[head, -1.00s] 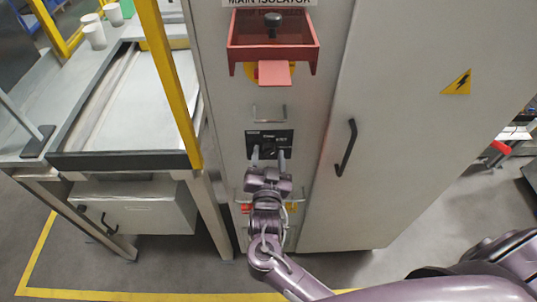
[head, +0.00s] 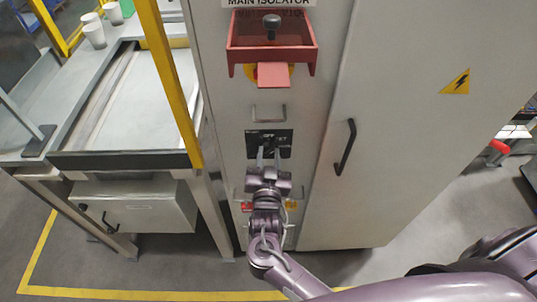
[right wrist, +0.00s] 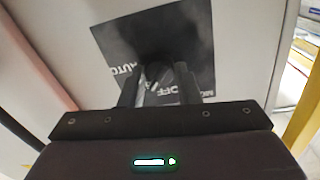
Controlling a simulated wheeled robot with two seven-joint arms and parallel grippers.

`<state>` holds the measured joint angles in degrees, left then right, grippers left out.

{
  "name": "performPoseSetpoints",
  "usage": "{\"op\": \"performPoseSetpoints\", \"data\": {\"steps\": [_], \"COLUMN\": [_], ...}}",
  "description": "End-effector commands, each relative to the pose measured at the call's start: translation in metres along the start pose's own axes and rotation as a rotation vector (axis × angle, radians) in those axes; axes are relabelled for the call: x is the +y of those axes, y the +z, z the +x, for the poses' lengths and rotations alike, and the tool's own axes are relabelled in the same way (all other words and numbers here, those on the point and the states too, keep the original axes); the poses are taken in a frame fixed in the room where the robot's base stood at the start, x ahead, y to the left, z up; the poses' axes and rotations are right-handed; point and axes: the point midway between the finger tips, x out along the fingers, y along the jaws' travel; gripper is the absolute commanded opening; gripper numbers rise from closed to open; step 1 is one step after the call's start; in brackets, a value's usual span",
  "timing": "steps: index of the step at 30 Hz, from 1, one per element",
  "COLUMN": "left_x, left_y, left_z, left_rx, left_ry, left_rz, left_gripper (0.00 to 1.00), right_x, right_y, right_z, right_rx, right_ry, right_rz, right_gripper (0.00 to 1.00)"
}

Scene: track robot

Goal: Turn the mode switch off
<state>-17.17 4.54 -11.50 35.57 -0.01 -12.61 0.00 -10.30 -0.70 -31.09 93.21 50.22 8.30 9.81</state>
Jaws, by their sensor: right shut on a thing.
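The mode switch is a dark knob (right wrist: 156,74) on a black plate (head: 285,141) on the grey cabinet front. In the right wrist view the plate (right wrist: 195,30) shows white lettering, with AUTO and OFF readable. My right gripper (head: 268,152) is at the plate from below, its two fingers closed on the knob. It also shows in the right wrist view (right wrist: 157,80), one finger on each side of the knob. The fingers partly hide the knob, so its exact pointing direction is hard to tell. My left gripper is not in view.
Red and yellow parts sit low behind my right wrist. A cabinet door handle (head: 346,147) is to the right. A yellow post (head: 172,80) and bench stand left.

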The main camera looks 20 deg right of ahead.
Motion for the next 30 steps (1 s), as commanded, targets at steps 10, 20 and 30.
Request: {"op": "performPoseSetpoints", "data": {"steps": [10, 20, 30], "left_x": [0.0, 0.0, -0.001], "left_y": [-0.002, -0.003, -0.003], "left_z": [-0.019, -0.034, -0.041], "left_rx": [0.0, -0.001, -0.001], "left_ry": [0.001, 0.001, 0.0], "left_rz": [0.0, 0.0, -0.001], "left_gripper": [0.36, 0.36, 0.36], "right_x": [0.0, 0.001, 0.001], "right_y": [-0.002, -0.002, -0.001], "right_z": [0.0, 0.0, 0.001], "right_rx": [0.016, 0.031, 0.041], "right_ry": [-0.003, -0.008, -0.011], "right_rz": [-0.294, -0.562, -0.719], "right_gripper": [0.07, 0.07, 0.07]}}
